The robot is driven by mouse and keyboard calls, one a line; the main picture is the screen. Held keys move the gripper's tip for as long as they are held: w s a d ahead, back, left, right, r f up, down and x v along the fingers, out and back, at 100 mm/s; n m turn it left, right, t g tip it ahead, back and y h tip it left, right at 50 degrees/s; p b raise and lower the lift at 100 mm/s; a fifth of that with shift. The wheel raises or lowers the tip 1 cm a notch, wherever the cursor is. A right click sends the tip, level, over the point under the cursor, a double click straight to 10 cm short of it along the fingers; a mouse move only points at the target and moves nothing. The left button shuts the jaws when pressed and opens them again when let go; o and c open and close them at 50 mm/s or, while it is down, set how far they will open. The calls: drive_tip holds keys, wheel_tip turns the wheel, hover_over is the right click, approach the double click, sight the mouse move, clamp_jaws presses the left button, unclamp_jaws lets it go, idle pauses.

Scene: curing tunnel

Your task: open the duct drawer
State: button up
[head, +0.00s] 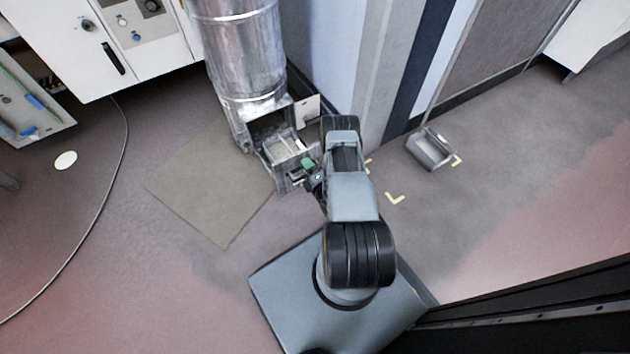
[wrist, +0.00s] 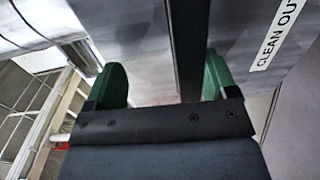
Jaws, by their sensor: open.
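The silver duct (head: 238,45) comes down to a metal box with a dark opening at its foot. The duct drawer (head: 287,148) stands out from that box toward me, and its inside shows from above. My gripper (head: 309,168) is at the drawer's front end. In the wrist view my gripper (wrist: 164,78) is open, with its green fingers apart. A dark upright bar (wrist: 186,45) shows between the fingers, nearer the right one; I cannot tell if they touch. A "CLEAN OUT" label (wrist: 278,36) is on the metal face to the right.
A grey metal bin (head: 430,149) sits on the floor at right among yellow corner marks (head: 395,198). A tan floor patch (head: 205,185) lies left of the drawer. A white control cabinet (head: 100,45) stands at upper left. A cable (head: 115,175) runs along the left floor.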

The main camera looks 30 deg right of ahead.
drive_tip(key=o, duration=0.4)
drive_tip(key=r, duration=0.1)
drive_tip(key=s+r+p, duration=0.1)
drive_tip(key=r, duration=0.1)
drive_tip(key=shift+s+a+r, duration=0.15)
drive_tip(key=shift+a+r, duration=0.05)
drive_tip(key=s+r+p, duration=0.1)
drive_tip(key=s+a+r+p, duration=0.1)
drive_tip(key=r, duration=0.1)
drive_tip(key=shift+s+r, duration=0.2)
drive_tip(key=shift+r, duration=0.1)
drive_tip(key=c, duration=0.3)
drive_tip(key=s+a+r+p, duration=0.1)
drive_tip(key=s, duration=0.2)
drive_tip(key=s+a+r+p, duration=0.1)
drive_tip(key=s, duration=0.2)
drive_tip(key=s+a+r+p, duration=0.1)
drive_tip(key=s, duration=0.2)
drive_tip(key=shift+s+r, duration=0.1)
drive_tip(key=shift+r, duration=0.1)
drive_tip(key=shift+c, duration=1.4)
